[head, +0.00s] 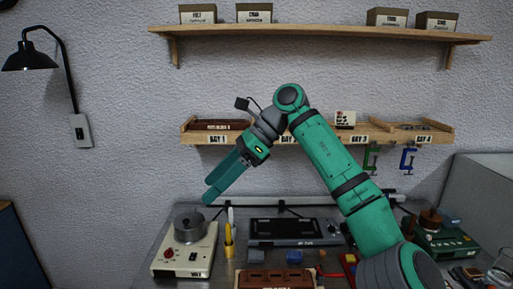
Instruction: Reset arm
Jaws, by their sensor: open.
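My gripper (222,181) hangs in front of the wall, left of the picture's middle, with its teal fingers pointing down and left. It is open and I see nothing between the fingers. Its tips are above the workbench, over the gap between the hot plate with a metal pot (187,227) and a cup of upright tools (229,240). My arm is raised from the lower right, bent at the elbow, and hides part of the lower shelf and bench.
A bay-labelled shelf (206,138) runs behind my arm, with green (371,158) and blue (408,158) clamps below. An upper shelf (320,34) holds boxes. A black lamp (30,58) is at left. The bench holds a dark flat device (295,231) and a brown-red block (276,278).

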